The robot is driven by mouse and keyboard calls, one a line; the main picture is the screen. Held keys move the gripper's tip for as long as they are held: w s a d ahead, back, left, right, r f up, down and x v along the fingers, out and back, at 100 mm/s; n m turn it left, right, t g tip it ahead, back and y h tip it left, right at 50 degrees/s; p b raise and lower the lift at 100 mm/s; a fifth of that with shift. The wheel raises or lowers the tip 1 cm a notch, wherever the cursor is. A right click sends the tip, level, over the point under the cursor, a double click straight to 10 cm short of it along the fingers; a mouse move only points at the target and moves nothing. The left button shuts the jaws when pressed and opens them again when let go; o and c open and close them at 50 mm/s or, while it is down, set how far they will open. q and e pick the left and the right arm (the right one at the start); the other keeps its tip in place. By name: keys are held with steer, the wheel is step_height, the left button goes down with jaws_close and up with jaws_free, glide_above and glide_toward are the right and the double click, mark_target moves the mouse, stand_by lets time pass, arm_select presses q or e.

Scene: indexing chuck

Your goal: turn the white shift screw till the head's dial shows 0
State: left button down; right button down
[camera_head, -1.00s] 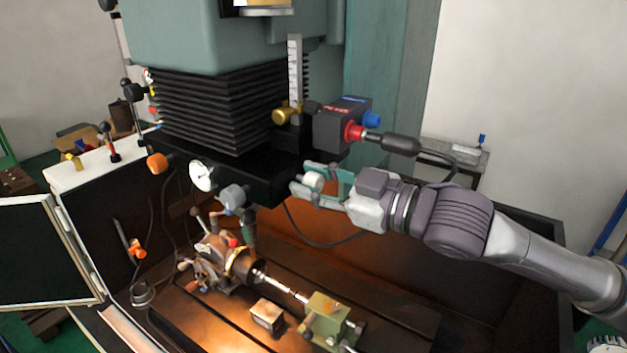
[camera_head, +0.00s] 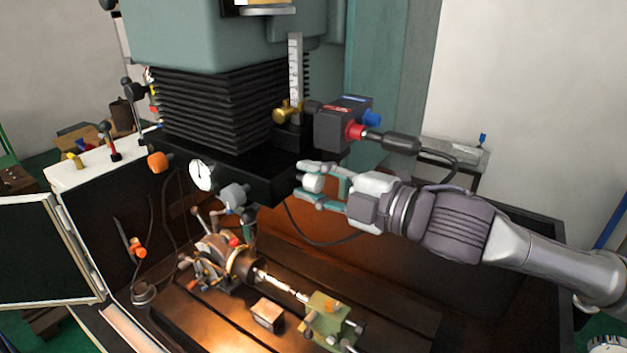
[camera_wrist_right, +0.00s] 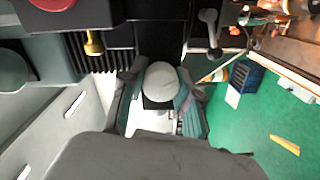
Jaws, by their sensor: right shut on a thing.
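The white shift screw (camera_head: 313,183) sticks out of the right side of the black head (camera_head: 262,178). My right gripper (camera_head: 311,186) is shut on the white screw, with one finger above it and one below. In the right wrist view the round white screw (camera_wrist_right: 161,82) sits between the two fingers of my gripper (camera_wrist_right: 160,95). The head's white dial (camera_head: 202,175) is on the front of the head; its reading is too small to make out. My left gripper is in no view.
A brass knob (camera_head: 287,113) is on the head. Below are a chuck (camera_head: 243,265), a small block (camera_head: 267,314) and a green tailstock (camera_head: 331,318) on the machine table.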

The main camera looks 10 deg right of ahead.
steer(key=shift+f+n, duration=0.1)
steer(key=shift+n, duration=0.5)
steer(key=c, duration=0.8)
jaws_free()
steer(key=shift+d, duration=0.1)
steer(key=v, duration=0.7)
steer(key=shift+s, duration=0.25)
